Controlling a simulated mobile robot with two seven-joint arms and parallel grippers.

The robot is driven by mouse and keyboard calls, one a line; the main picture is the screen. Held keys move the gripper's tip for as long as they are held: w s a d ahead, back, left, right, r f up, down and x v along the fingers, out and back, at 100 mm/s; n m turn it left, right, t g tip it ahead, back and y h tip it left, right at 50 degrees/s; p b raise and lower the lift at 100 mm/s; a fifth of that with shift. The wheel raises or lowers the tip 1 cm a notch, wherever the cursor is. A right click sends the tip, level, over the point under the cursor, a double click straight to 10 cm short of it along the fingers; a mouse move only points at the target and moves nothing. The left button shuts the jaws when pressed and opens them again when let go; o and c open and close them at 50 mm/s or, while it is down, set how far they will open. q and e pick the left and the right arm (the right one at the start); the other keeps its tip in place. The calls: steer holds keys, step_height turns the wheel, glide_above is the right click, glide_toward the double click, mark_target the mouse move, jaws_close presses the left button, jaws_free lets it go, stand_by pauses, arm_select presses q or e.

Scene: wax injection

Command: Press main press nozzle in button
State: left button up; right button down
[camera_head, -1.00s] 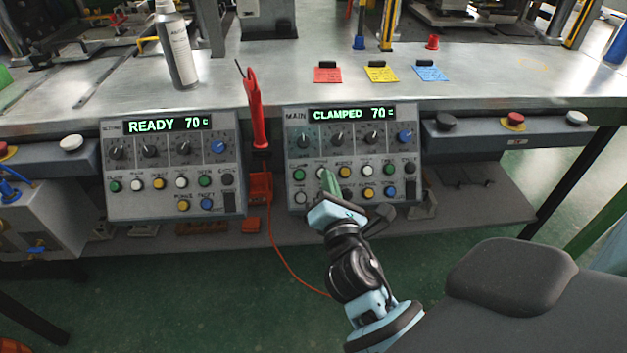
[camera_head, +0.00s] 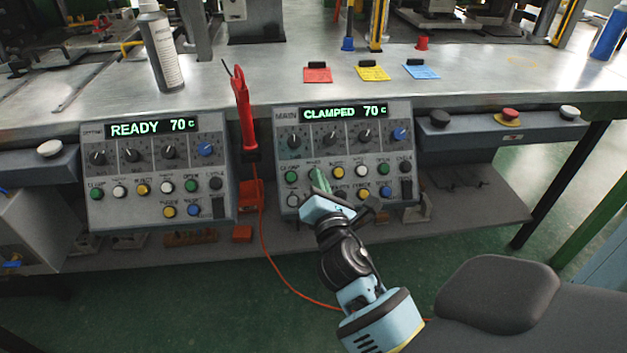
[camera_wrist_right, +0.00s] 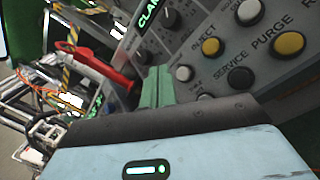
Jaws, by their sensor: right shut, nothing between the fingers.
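The main press panel (camera_head: 345,127) is the right-hand control box and its display reads CLAMPED 70 C. It carries knobs and several coloured buttons. My right gripper (camera_head: 316,178) is shut and empty, its green fingertips over the upper button row, just right of the green CLAMP button (camera_head: 291,177). The button at the tips is hidden behind them; I cannot tell whether they touch it. In the right wrist view the closed fingers (camera_wrist_right: 158,85) point at the panel face beside a white button (camera_wrist_right: 185,73). My left gripper is not in view.
A second panel (camera_head: 156,146) to the left reads READY 70 C. A red-handled tool (camera_head: 244,110) stands between the panels with an orange cable hanging down. Red, yellow and blue cards (camera_head: 372,73) lie on the metal table (camera_head: 285,72).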

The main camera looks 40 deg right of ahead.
steer(key=shift+w+d+f+b, duration=0.35)
steer(key=shift+w+d+f, duration=0.05)
steer(key=shift+w+f, duration=0.3)
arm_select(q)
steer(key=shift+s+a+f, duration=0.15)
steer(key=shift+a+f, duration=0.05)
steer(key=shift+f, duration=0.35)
arm_select(e)
steer(key=shift+w+d, duration=0.1)
steer(key=shift+w, duration=0.05)
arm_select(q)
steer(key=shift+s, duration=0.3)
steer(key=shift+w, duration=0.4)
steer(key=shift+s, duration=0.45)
arm_select(e)
steer(key=shift+f, duration=0.1)
steer(key=shift+w+d+f, duration=0.1)
steer(key=shift+w+f, duration=0.05)
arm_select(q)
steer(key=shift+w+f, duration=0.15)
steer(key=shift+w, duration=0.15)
arm_select(e)
steer(key=shift+w+f, duration=0.1)
